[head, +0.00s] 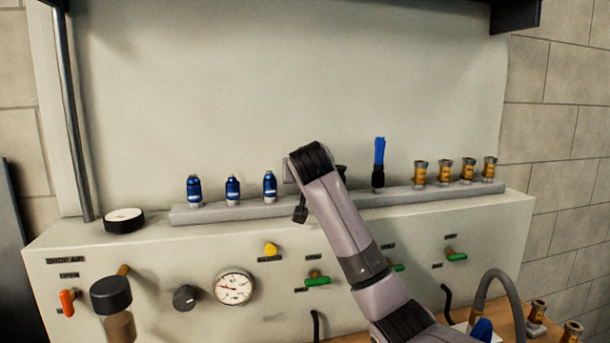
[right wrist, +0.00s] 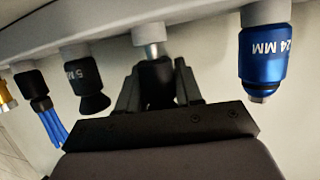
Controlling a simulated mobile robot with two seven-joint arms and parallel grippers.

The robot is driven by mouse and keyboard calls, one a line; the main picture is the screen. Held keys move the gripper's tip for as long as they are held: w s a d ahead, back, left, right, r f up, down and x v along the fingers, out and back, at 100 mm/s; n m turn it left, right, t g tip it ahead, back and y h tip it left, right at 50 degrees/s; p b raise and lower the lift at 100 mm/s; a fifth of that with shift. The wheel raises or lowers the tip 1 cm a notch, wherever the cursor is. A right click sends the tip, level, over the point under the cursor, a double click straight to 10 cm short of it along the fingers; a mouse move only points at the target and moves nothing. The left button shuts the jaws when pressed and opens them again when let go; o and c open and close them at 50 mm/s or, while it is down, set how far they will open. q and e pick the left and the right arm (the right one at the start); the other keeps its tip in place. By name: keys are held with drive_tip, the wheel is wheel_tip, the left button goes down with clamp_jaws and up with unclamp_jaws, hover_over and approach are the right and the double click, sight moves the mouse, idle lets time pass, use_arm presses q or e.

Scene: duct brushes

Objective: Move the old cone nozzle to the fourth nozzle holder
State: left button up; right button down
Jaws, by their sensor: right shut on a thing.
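My right gripper (right wrist: 155,93) is shut on the old cone nozzle (right wrist: 155,72), a dark piece mostly hidden between the fingers in the right wrist view. Its silver stem (right wrist: 149,50) meets a pale holder on the rail; I cannot tell how firmly it is seated. This spot lies between the blue 24 MM nozzle (right wrist: 263,55) and a black flared nozzle (right wrist: 85,78). It is the fourth place from the left in the head view, where my forearm and wrist hide the fingers and the held piece. My left gripper is not in view.
The rail (head: 215,213) carries three blue nozzles (head: 233,190) at left, a blue brush (head: 379,160) right of my arm, and several brass nozzles (head: 445,172). The panel below has a gauge (head: 234,287) and levers.

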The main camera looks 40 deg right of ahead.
drive_tip(key=shift+f+b, duration=0.3)
drive_tip(key=shift+f, duration=0.2)
drive_tip(key=c, duration=0.7)
unclamp_jaws()
drive_tip(key=shift+o, duration=0.2)
drive_tip(key=shift+a, duration=0.1)
drive_tip(key=shift+b+v, duration=0.8)
drive_tip(key=shift+v, duration=2.7)
